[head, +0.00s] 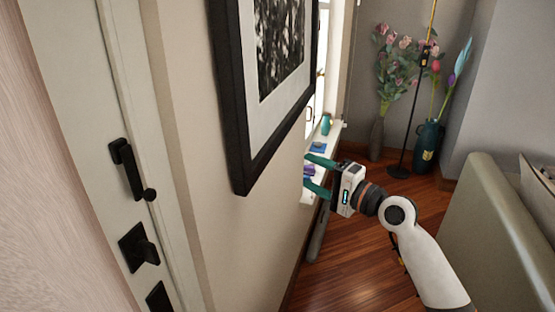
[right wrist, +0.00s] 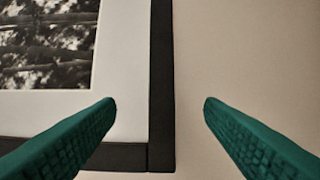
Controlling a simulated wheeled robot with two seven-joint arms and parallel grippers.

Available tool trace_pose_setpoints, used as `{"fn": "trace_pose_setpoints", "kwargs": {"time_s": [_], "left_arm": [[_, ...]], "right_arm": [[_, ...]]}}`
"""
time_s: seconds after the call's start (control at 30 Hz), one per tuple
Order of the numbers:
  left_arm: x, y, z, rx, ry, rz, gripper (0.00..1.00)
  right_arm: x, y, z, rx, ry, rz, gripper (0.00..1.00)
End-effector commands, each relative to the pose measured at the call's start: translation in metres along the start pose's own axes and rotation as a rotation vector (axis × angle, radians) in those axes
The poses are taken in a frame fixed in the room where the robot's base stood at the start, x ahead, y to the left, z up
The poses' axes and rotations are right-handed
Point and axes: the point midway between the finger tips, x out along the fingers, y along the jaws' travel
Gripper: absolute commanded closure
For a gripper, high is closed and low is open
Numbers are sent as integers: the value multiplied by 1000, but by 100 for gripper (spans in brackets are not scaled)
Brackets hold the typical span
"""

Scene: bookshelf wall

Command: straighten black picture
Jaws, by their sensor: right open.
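The black picture (head: 275,75) hangs on the beige wall, with a thick black frame, a white mat and a dark tree print. Its top is cut off in the head view. My right gripper (head: 306,171) is open and empty, its green fingers pointing at the wall beside the picture's far lower edge. In the right wrist view, the frame's side bar (right wrist: 160,80) and lower corner show between the open fingers. One finger overlaps the picture and the other the bare wall. I cannot tell whether they touch. Slight tilt is hard to judge. My left gripper is not in view.
A white door (head: 95,130) with black handles is at the left. Beyond the picture is a window sill (head: 337,130) with small items. Flower vases (head: 428,147) and a black stand are in the far corner. A greenish sofa (head: 500,240) is at the right.

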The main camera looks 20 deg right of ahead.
Motion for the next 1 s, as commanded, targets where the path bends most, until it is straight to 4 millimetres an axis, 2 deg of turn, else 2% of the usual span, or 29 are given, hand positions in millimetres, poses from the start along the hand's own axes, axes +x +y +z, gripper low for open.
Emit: {"fn": "trace_pose_setpoints", "kwargs": {"time_s": [0.4,0.53,0.7,1.0], "left_arm": [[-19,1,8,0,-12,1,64],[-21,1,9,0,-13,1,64],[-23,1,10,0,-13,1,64],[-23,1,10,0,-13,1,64]], "right_arm": [[78,2,0,2,-1,1,37],[98,1,0,1,-1,0,37],[112,0,0,-2,-2,-1,37],[114,-2,0,-2,-2,-2,37]]}}
